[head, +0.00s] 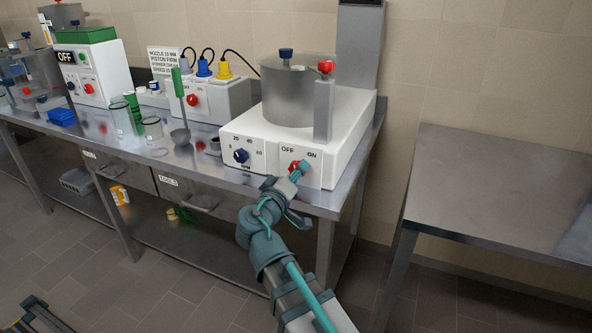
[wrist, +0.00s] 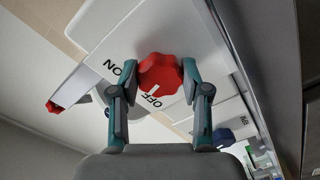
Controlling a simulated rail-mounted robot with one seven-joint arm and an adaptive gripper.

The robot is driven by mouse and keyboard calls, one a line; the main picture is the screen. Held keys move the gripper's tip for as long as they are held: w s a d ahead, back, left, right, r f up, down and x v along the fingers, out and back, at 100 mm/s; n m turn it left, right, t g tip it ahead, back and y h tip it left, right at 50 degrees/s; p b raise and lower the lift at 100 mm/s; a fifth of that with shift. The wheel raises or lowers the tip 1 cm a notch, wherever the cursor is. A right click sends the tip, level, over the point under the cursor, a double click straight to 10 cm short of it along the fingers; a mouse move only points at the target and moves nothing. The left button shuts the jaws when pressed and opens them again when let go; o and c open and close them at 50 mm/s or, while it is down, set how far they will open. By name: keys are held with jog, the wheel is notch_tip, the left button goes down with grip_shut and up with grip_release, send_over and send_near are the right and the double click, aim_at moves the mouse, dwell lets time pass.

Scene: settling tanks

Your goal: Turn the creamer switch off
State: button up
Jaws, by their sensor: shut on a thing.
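The creamer (head: 238,128) is a white machine with a steel pot on top, at the bench's right end in the head view. Its switch is a red lobed knob (head: 293,166) on the front panel below the words OFF and ON. In the wrist view the red knob (wrist: 162,74) sits between my two fingers, its small white mark on the side by the word OFF. My gripper (head: 300,168) is at the panel and partly covers the knob in the head view. My gripper (wrist: 160,72) is shut on the knob, one finger on each side.
A blue dial (head: 241,156) is left of the switch. A red-topped post (head: 325,100) stands above it. A ladle (head: 180,112), glass beakers (head: 153,130) and another machine (head: 98,75) are further left. A bare steel table (head: 490,185) stands to the right.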

jog(key=shift+r+n+p, duration=0.1)
jog(key=shift+n+p, duration=0.85)
jog(key=shift+n, duration=0.95)
jog(key=o, duration=1.1)
jog(key=shift+o, duration=0.2)
jog(key=v, duration=0.7)
jog(key=shift+s, duration=0.3)
